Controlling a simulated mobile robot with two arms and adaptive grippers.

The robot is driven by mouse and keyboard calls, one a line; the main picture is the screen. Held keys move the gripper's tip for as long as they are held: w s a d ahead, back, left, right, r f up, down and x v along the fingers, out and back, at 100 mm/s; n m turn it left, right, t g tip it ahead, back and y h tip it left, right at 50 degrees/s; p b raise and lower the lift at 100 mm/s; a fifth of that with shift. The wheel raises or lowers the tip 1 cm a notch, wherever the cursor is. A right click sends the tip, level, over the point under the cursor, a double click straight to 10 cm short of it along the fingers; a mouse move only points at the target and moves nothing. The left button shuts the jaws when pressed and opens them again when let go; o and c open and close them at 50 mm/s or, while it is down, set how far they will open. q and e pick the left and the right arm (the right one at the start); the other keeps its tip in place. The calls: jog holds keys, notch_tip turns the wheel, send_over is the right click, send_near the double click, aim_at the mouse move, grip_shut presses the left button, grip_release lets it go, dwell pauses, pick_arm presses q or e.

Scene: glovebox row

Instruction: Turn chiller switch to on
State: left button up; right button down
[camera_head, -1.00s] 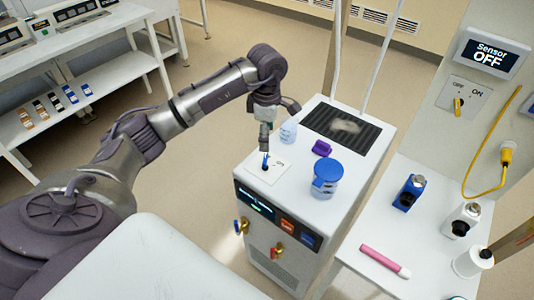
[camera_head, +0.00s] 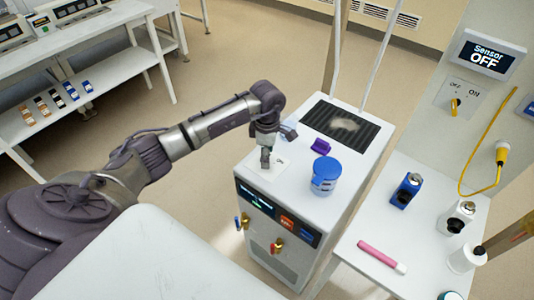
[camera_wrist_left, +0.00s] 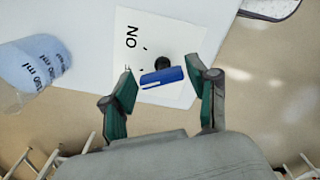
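The chiller (camera_head: 335,205) is a white cabinet with a dark front display, in the middle of the head view. Its switch is a blue knob (camera_wrist_left: 162,77) with a white line, on a white label plate (camera_wrist_left: 130,42) reading ON, in the left wrist view. My left gripper (camera_head: 265,164) points down over this plate (camera_head: 279,160) and hides the knob in the head view. In the wrist view my left gripper (camera_wrist_left: 163,80) has its green-padded fingers apart at the knob's two ends. Whether they touch it cannot be told. My right gripper is not in view.
A blue-lidded jar (camera_head: 325,176) and a purple object (camera_head: 320,146) stand on the chiller top near the gripper. A marked container (camera_wrist_left: 35,65) shows at the left wrist view's edge. A wall sensor panel (camera_head: 484,57) reads OFF. A side table (camera_head: 405,225) holds bottles.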

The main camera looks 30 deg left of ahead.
pick_arm(q)
jog(key=c, duration=0.7)
jog(key=m+b, duration=0.2)
jog(key=b, duration=0.1)
jog(key=shift+f, duration=0.15)
jog(key=m+b, duration=0.2)
jog(key=shift+m+b, duration=0.3)
jog(key=shift+b, duration=0.05)
jog(key=shift+s+m+b, duration=0.1)
jog(key=shift+m+b, duration=0.4)
jog(key=shift+m, duration=0.2)
jog(key=shift+r, duration=0.2)
jog(key=o, duration=1.2)
